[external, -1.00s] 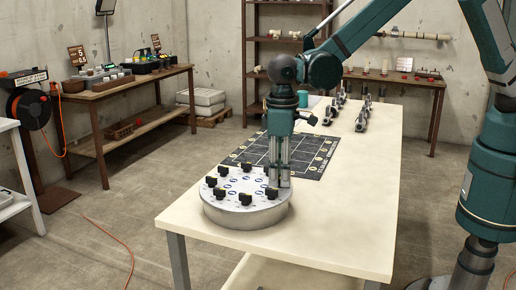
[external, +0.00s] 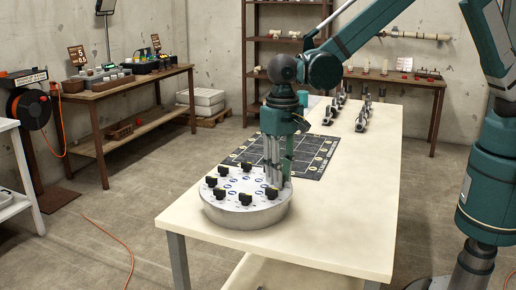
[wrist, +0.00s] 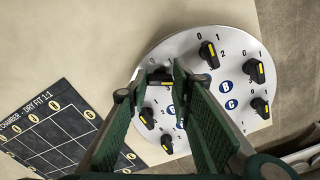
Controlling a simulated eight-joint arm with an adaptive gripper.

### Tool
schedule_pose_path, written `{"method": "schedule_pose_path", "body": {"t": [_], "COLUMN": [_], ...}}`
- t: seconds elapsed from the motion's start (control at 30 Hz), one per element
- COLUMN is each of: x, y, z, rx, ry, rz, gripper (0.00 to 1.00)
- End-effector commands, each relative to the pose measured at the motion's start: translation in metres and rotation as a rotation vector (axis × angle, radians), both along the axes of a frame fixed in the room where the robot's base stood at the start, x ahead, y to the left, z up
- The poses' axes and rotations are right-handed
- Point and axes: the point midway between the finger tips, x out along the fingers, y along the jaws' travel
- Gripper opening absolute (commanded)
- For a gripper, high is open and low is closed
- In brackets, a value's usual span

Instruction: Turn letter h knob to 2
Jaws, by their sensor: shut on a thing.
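The round white-topped dial box (external: 246,215) stands on the near end of the table, with a ring of black knobs marked in yellow. In the wrist view its white face (wrist: 228,125) shows printed 0, 1, 2 scales and blue letter discs. My gripper (external: 272,184) points straight down at the box's right rear edge. In the wrist view its two green fingers are on either side of a black knob (wrist: 160,76), shut on it.
Other black knobs (wrist: 208,53) stand close around the held one. A dark mat with a white grid (external: 300,155) lies just behind the box. Metal fittings (external: 362,115) stand farther back. The table's right side is clear.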

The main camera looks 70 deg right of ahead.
Motion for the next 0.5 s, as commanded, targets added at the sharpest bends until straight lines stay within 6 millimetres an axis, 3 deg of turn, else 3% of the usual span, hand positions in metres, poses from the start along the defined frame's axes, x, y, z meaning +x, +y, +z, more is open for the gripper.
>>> {"method": "schedule_pose_path", "body": {"t": [0.43,0.47,0.5], "x": [0.0004,0.0004,0.0004], "y": [0.0,0.0,0.0], "z": [0.0004,0.0004,0.0004], "rx": [0.0,0.0,0.0], "ry": [-0.001,-0.001,0.0], "rz": [-0.012,-0.012,-0.012], "gripper": [0.1,0.26,0.32]}}
